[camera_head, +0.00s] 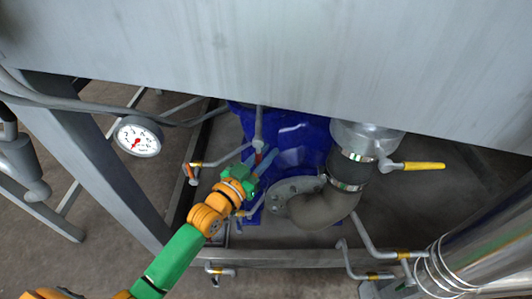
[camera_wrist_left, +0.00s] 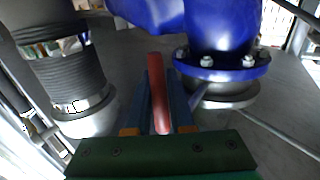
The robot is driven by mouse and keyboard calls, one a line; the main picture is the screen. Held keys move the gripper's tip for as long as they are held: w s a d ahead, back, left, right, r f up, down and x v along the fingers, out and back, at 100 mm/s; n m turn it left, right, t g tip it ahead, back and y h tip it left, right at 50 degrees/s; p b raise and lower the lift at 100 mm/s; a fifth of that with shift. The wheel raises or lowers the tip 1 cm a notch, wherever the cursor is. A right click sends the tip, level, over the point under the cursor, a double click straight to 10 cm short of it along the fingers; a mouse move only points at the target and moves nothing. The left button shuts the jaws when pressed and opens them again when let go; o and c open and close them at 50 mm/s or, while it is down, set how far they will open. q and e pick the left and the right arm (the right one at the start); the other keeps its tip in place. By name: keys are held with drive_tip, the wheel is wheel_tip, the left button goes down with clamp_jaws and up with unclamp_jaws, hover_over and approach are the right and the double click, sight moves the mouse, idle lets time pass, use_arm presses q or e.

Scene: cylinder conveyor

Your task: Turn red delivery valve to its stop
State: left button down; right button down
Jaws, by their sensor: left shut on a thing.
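The red valve handle (camera_wrist_left: 158,85) stands out between my left gripper's two blue fingers in the left wrist view. In the head view only a small red piece of the handle (camera_head: 259,157) shows at the fingertips, in front of the blue pump. My left gripper (camera_head: 265,162) reaches in from the lower left and is shut on the red handle; the fingers also show in the left wrist view (camera_wrist_left: 162,100). The valve body under the handle is mostly hidden by the gripper. My right gripper is not in view.
A blue pump (camera_head: 300,140) sits behind the gripper. A dark bent hose (camera_head: 320,210) with metal clamps is on its right, near a yellow-handled valve (camera_head: 423,166). Thin pipes surround it. A grey tank wall (camera_head: 280,50) overhangs above. A round gauge (camera_head: 138,137) is at the left.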

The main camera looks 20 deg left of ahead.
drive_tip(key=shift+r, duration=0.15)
